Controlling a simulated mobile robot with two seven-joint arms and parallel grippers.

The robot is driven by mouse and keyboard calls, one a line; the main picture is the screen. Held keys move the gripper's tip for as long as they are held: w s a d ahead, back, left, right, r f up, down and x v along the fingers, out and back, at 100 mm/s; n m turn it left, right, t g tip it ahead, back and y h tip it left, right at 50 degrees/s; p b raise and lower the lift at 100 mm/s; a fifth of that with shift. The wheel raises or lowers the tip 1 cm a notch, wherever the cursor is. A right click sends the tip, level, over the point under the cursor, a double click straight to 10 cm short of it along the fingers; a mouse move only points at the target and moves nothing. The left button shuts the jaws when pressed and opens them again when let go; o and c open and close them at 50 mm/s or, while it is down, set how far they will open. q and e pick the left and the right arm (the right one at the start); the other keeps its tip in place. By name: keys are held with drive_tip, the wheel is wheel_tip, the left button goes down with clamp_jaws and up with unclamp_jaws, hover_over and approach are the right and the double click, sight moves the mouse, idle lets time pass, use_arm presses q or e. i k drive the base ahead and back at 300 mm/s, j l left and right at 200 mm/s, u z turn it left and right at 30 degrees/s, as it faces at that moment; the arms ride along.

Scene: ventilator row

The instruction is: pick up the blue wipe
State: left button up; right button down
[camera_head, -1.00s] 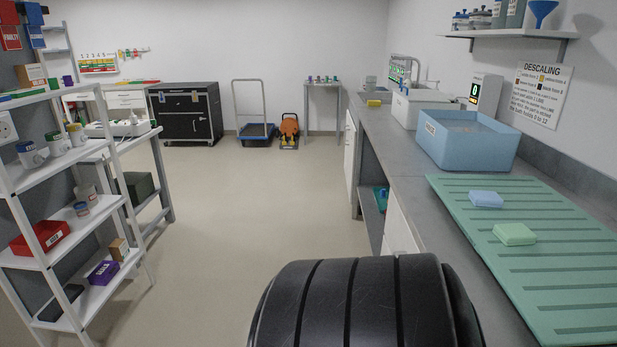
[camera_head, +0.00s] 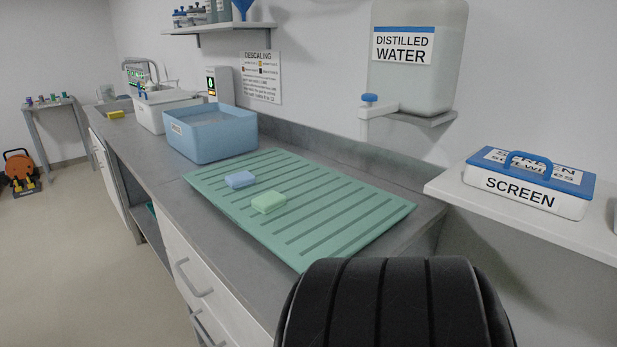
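The blue wipe (camera_head: 240,179) is a small light-blue folded block. It lies on the ribbed green drying mat (camera_head: 361,237) on the grey counter, near the mat's left part. A similar pale green wipe (camera_head: 269,202) lies just in front of it and to the right, apart from it. Neither of my grippers shows in the head view. Nothing touches the blue wipe.
A blue basin (camera_head: 213,141) of liquid stands behind the mat, with a white container (camera_head: 160,110) beyond it. A shelf at right holds a box labelled SCREEN (camera_head: 527,185). A distilled water tank (camera_head: 414,60) hangs above the counter.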

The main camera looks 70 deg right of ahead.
sight(244, 179)
drive_tip(key=z, duration=2)
